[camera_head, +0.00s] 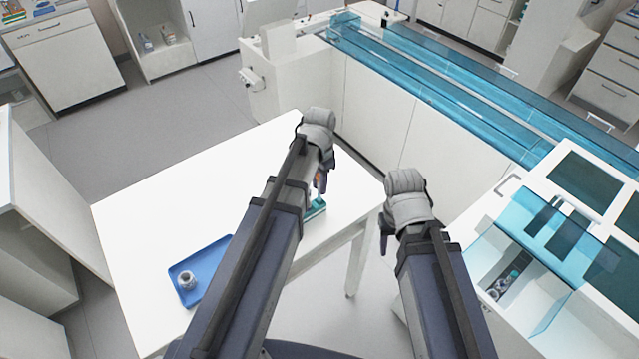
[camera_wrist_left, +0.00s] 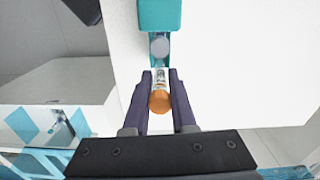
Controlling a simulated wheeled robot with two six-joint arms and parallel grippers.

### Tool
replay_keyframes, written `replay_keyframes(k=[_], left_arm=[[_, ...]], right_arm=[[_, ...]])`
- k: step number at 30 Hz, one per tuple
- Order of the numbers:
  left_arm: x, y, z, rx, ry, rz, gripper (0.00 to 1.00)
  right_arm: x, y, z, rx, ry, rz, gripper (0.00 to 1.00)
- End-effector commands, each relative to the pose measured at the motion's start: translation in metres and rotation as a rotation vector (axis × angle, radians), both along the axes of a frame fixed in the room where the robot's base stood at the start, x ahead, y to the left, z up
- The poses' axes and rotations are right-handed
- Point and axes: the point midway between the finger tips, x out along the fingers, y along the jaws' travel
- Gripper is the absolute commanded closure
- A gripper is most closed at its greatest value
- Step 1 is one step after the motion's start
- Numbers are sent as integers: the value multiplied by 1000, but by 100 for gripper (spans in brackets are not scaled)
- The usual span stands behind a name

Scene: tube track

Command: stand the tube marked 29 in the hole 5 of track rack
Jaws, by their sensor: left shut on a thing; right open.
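My left gripper (camera_head: 321,184) is over the right part of the white table. In the left wrist view its two fingers (camera_wrist_left: 160,88) are closed on an orange-capped tube (camera_wrist_left: 159,100); its number cannot be read. A teal rack (camera_head: 316,213) stands on the table just below that gripper, partly hidden by my arm. It also shows in the left wrist view (camera_wrist_left: 160,14), with a pale round part at its near end. My right gripper (camera_head: 385,238) is open and empty, beyond the table's right edge. A dark rack (camera_head: 507,284) with several round tops sits in the machine at right; no hole numbers are legible.
A blue tray (camera_head: 205,262) with a small round container (camera_head: 187,280) lies on the white table (camera_head: 150,220). A teal-covered track (camera_head: 440,85) runs along the back right. A tilted clear teal cover (camera_head: 525,225) stands over the machine. The table's back left is clear.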

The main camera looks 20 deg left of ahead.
Motion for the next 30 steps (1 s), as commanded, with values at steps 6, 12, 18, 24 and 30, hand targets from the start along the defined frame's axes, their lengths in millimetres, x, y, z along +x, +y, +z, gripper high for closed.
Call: replay_keyframes(k=[6, 12, 18, 24, 30], left_arm=[[0, 0, -4, 0, 0, 0, 100], [0, 0, -10, 0, 0, 0, 100], [0, 0, -12, 0, 0, 0, 100], [0, 0, -12, 0, 0, 0, 100], [0, 0, -14, 0, 0, 0, 100]], right_arm=[[0, 0, -4, 0, 0, 0, 50], [0, 0, -10, 0, 0, 0, 50], [0, 0, -12, 0, 0, 0, 50], [0, 0, -12, 0, 0, 0, 50], [0, 0, -14, 0, 0, 0, 50]])
